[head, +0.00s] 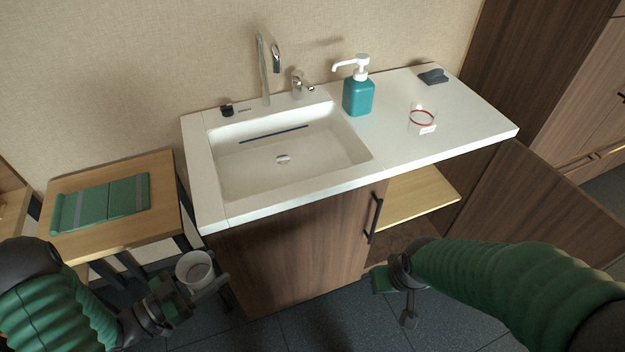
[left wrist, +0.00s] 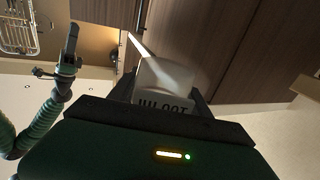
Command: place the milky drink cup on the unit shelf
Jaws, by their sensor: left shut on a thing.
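The whitish milky drink cup (head: 195,272) is in my left gripper (head: 205,288) at the lower left, in front of the sink unit and below its counter height in the picture. The left gripper is shut on the cup. In the left wrist view the pale cup (left wrist: 165,82) sits between the fingers, with dark lettering on its side. The unit shelf (head: 425,188) is a pale wood board inside the open right part of the sink cabinet. My right gripper (head: 402,300) is in front of the cabinet opening; its jaws are unclear.
The white counter (head: 465,120) bears a teal pump bottle (head: 358,98), a clear cup with a red band (head: 422,120) and a grey cloth (head: 433,76). An open cabinet door (head: 545,205) stands at the right. A wooden side table (head: 140,225) with a green folded mat (head: 100,203) is left.

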